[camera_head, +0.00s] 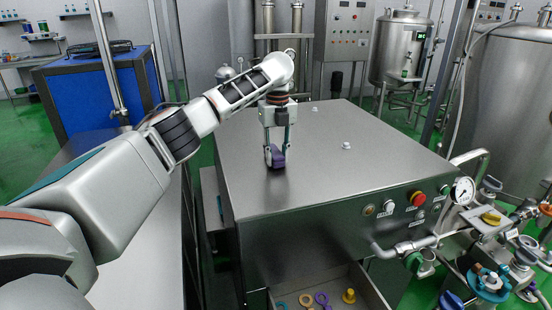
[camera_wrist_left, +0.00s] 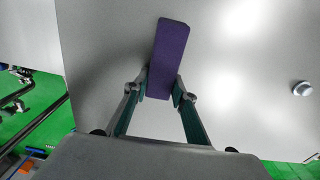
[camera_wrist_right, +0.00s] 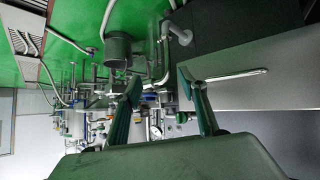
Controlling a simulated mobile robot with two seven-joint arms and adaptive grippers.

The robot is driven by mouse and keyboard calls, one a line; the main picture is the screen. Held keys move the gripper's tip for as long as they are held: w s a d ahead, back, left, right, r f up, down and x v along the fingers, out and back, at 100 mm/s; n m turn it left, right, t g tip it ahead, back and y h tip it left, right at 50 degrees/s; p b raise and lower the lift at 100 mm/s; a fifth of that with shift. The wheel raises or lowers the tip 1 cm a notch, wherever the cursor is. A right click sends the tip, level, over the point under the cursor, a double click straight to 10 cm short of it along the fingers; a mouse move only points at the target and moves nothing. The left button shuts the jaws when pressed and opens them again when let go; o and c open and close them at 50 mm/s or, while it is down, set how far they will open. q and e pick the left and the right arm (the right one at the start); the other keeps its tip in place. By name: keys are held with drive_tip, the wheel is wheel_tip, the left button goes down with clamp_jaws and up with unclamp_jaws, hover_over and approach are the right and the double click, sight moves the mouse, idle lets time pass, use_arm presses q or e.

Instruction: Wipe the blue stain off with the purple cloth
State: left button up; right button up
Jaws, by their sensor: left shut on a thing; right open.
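The purple cloth (camera_head: 277,158) is a small folded block on the steel machine top (camera_head: 330,150), near its left side. My left gripper (camera_head: 275,150) points down and is shut on the cloth. In the left wrist view the cloth (camera_wrist_left: 168,55) sits between the fingertips (camera_wrist_left: 162,92) and sticks out past them. It is at or very near the surface; I cannot tell if it touches. No blue stain shows on the visible steel; the cloth and gripper hide a small patch. My right gripper (camera_wrist_right: 165,90) is open and empty in the right wrist view, away from the machine top.
The front panel has a red button (camera_head: 418,198) and a gauge (camera_head: 463,190). An open drawer (camera_head: 372,290) below holds rings and a yellow part. Pipes and valves crowd the right. Most of the top is clear.

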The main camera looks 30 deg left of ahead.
use_arm(q)
drive_tip(key=r, duration=0.2)
drive_tip(key=d+r, duration=0.1)
drive_tip(key=r, duration=0.1)
drive_tip(key=shift+s, duration=0.25)
drive_tip(key=shift+w+a+r, duration=0.1)
drive_tip(key=shift+r, duration=0.15)
drive_tip(key=shift+a+r, duration=0.1)
drive_tip(key=shift+r, duration=1.45)
use_arm(e)
drive_tip(key=shift+s+d, duration=0.15)
drive_tip(key=shift+s, duration=0.6)
drive_tip(key=shift+w+d, duration=0.1)
drive_tip(key=shift+d, duration=0.15)
